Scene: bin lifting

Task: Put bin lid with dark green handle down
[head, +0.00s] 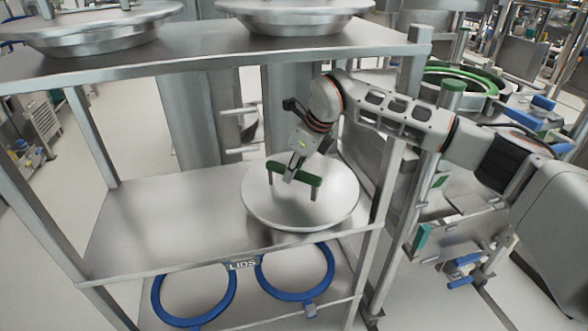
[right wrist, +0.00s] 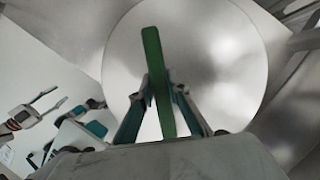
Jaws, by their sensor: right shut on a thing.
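The round metal bin lid (head: 262,206) with a dark green handle (head: 308,178) is at the right end of the rack's middle shelf (head: 165,215). It looks level and on or just above the shelf; I cannot tell whether it touches. My right gripper (head: 290,175) reaches down from above and is shut on the handle. In the right wrist view, the green handle (right wrist: 153,75) stands between the fingers of my right gripper (right wrist: 160,98), with the lid (right wrist: 215,60) behind it. My left gripper does not show in the head view.
Two more metal lids, a left one (head: 95,28) and a right one (head: 297,18), lie on the top shelf (head: 200,45). Rack posts (head: 386,180) stand close right of the lid. The shelf's left part is clear.

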